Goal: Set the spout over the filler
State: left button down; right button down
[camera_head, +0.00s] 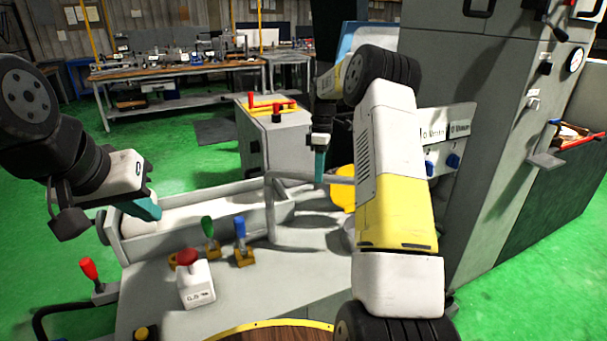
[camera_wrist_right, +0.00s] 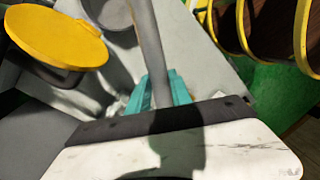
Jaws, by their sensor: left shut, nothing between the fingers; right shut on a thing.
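The spout looks to be the bent grey pipe (camera_head: 296,178) that stands on the grey machine top and runs level to the right. My right gripper (camera_head: 320,170) is shut on this pipe. In the right wrist view the pipe (camera_wrist_right: 147,45) runs up between the teal fingers. A yellow round lid (camera_head: 342,190) lies partly behind my right arm; it shows clearly in the right wrist view (camera_wrist_right: 55,35). A grey round part (camera_wrist_right: 113,12), perhaps the filler, is beside the pipe, cut by the frame edge. My left gripper (camera_head: 148,210) is shut and empty above the trough.
A long grey trough (camera_head: 122,250) runs across the machine top. Green and blue levers (camera_head: 240,240) and a white box with a red button (camera_head: 197,285) stand in front. A tall grey cabinet (camera_head: 480,130) is at the right. Yellow-rimmed rings (camera_wrist_right: 245,20) show in the wrist view.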

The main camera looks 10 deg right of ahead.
jog(key=shift+w+d+n, duration=0.2)
jog(key=shift+w+n, duration=0.2)
jog(key=shift+w, duration=0.15)
jog(key=shift+w+d+n, duration=0.15)
jog(key=shift+w+n, duration=0.25)
jog(key=shift+w, duration=0.15)
jog(key=c, duration=1.2)
grip_release()
jog(key=shift+o, duration=0.2)
notch_tip(320, 180, up, 8)
jog(key=w, duration=0.1)
jog(key=shift+w+d+f, duration=0.15)
jog(key=shift+w+d, duration=0.05)
jog(key=shift+w, duration=0.05)
